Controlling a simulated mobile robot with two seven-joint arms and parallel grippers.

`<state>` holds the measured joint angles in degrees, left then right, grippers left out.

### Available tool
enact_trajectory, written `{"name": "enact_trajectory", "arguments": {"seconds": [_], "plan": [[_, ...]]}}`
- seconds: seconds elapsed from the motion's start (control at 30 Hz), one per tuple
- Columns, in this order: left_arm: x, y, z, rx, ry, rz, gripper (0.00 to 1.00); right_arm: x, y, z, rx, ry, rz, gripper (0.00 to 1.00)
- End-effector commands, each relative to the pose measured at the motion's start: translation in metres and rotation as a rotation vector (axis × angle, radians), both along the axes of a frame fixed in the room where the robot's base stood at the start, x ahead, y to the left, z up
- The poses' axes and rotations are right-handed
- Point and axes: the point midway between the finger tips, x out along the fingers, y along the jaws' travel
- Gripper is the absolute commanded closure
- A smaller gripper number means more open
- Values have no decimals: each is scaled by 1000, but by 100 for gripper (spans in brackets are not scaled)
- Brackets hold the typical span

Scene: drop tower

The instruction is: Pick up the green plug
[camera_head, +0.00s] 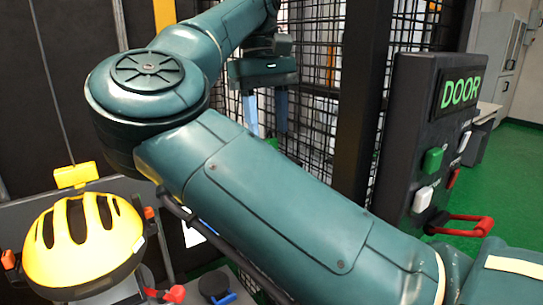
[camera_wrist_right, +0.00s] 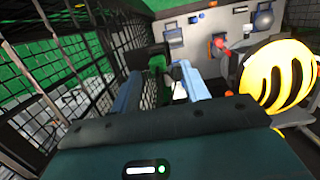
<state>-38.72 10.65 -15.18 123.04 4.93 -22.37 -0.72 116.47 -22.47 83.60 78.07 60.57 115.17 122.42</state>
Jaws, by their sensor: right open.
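A small green object (camera_wrist_right: 157,62), which looks like the green plug, shows in the right wrist view. It lies between and beyond my blue fingertips, apart from them as far as I can tell. In the head view only a sliver of green (camera_head: 272,142) shows, mostly hidden behind my right arm. My right gripper (camera_head: 267,115) points down in front of the mesh fence, its two blue fingers apart and empty. The wrist view shows the same open fingers (camera_wrist_right: 160,88). My left gripper is not in view.
A yellow-and-black dome (camera_head: 82,240) stands at the lower left. A dark panel (camera_head: 400,145) with a green DOOR sign (camera_head: 461,90) and buttons stands at the right. A black mesh fence (camera_head: 308,110) runs behind my gripper. In the wrist view, the mesh (camera_wrist_right: 75,75) is close on the left.

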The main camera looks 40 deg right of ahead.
Motion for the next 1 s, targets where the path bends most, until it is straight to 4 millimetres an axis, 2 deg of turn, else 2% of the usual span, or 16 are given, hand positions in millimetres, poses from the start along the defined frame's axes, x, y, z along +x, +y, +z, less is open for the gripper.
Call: {"name": "enact_trajectory", "arguments": {"seconds": [0.03,0.2,0.47,0.93,1.0], "plan": [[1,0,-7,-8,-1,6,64,-3,-2,-14,-1,4,-3,55],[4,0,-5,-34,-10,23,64,-6,-2,-30,-1,2,-1,55],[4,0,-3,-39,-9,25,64,-6,-2,-31,0,1,0,55],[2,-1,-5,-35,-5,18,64,-6,-2,-31,0,1,0,92],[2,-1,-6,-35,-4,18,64,-6,-2,-30,0,1,0,93]]}}
